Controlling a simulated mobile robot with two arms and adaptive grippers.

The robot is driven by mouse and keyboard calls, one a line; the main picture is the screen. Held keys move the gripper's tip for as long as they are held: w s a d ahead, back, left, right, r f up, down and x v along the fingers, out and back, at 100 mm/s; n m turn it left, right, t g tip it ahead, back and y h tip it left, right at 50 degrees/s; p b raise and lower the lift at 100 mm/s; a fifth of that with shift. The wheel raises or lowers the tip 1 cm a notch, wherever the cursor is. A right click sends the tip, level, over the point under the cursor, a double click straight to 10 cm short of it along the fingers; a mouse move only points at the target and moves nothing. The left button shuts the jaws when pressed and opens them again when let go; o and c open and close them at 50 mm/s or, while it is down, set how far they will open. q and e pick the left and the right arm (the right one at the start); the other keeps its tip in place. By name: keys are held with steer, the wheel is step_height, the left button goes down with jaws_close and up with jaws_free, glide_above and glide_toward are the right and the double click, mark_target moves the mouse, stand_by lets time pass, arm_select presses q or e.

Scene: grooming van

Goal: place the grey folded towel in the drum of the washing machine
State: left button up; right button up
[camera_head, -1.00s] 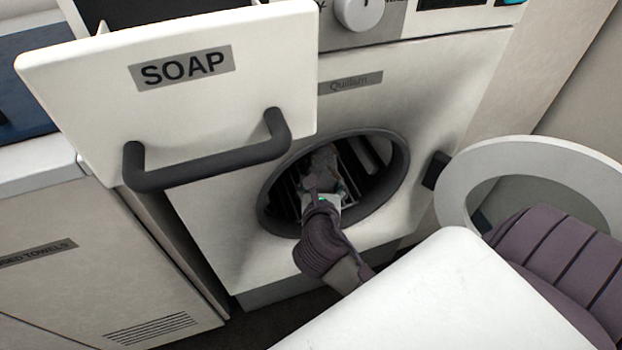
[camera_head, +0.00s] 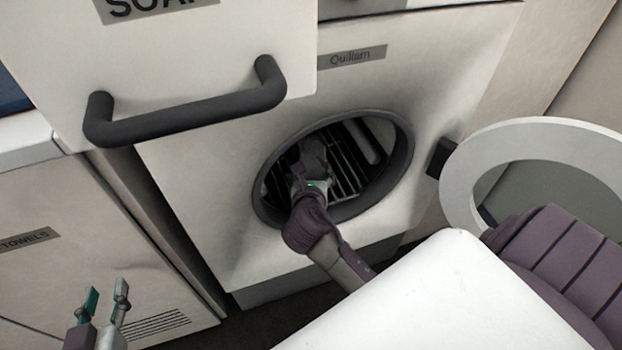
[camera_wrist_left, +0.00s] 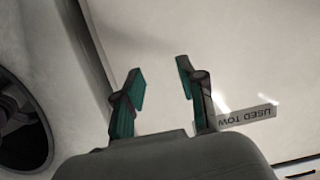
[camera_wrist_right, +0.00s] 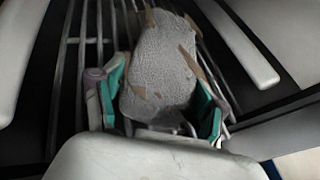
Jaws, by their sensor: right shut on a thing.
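The grey folded towel (camera_wrist_right: 160,65) is between the green-padded fingers of my right gripper (camera_wrist_right: 160,95), which is shut on it. In the head view the towel (camera_head: 313,153) is inside the round opening of the washing machine (camera_head: 220,240), with my right arm reaching in through that opening. The slatted inside of the drum (camera_head: 347,165) lies behind and beside the towel. Whether the towel touches the drum wall I cannot tell. My left gripper (camera_head: 105,298) is open and empty, in front of the used-towels cabinet; it also shows in the left wrist view (camera_wrist_left: 158,90).
The machine's round door (camera_head: 462,185) stands open at the right. The soap drawer (camera_head: 210,75), with a dark handle (camera_head: 190,117), sticks out at the upper left, above the opening. The used-towels cabinet (camera_head: 60,270) stands at the left.

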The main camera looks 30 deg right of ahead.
steer(key=shift+f, duration=0.55)
arm_select(q)
steer(key=r, duration=0.1)
steer(key=t, duration=0.1)
steer(key=w+r+t, duration=0.1)
steer(key=shift+d+r+h, duration=0.3)
steer(key=shift+r, duration=0.05)
steer(key=shift+f, duration=0.15)
arm_select(e)
steer(key=o, duration=1.1)
steer(key=shift+f, duration=0.1)
steer(key=shift+o, duration=0.2)
